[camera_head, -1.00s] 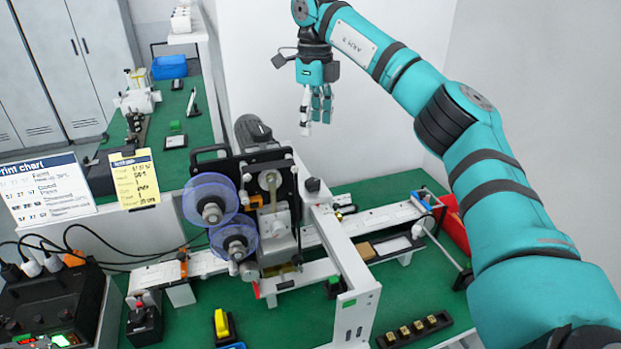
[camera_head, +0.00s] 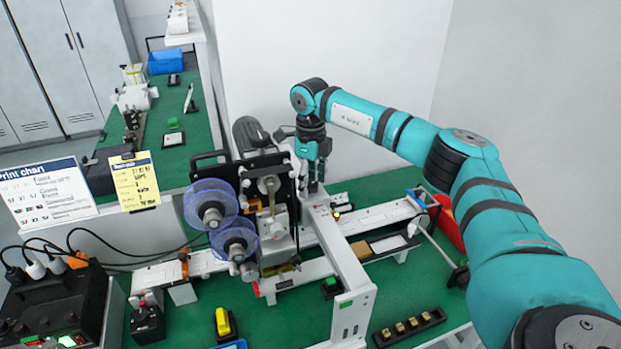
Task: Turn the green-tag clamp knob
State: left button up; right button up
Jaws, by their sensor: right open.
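My right gripper (camera_head: 313,184) is open and points down at the back end of the white frame beam, beside the coder machine (camera_head: 262,205). Its fingers cover the spot where a dark knob stood on the beam, so that knob is mostly hidden; I cannot tell whether they touch it. A small green tag (camera_head: 346,304) is on the front end of the white beam (camera_head: 345,262). A black block with a green top (camera_head: 330,286) sits beside that beam, apart from my gripper. I cannot tell which knob the green tag belongs to. My left gripper is not in view.
Two clear blue reels (camera_head: 212,203) are on the machine's left side. A white rail (camera_head: 375,215) runs across the green bench. A red bin (camera_head: 446,220) stands at the right. A black strip with brass pieces (camera_head: 410,328) and a yellow switch (camera_head: 222,322) lie in front.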

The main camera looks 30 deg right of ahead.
jog(key=c, duration=1.1)
jog(key=shift+c, duration=0.2)
jog(key=shift+m, duration=0.3)
jog(key=m, duration=0.4)
jog(key=shift+m, duration=0.3)
jog(key=m, duration=0.5)
jog(key=shift+r, duration=0.1)
jog(key=m, duration=1)
jog(key=shift+m, duration=0.3)
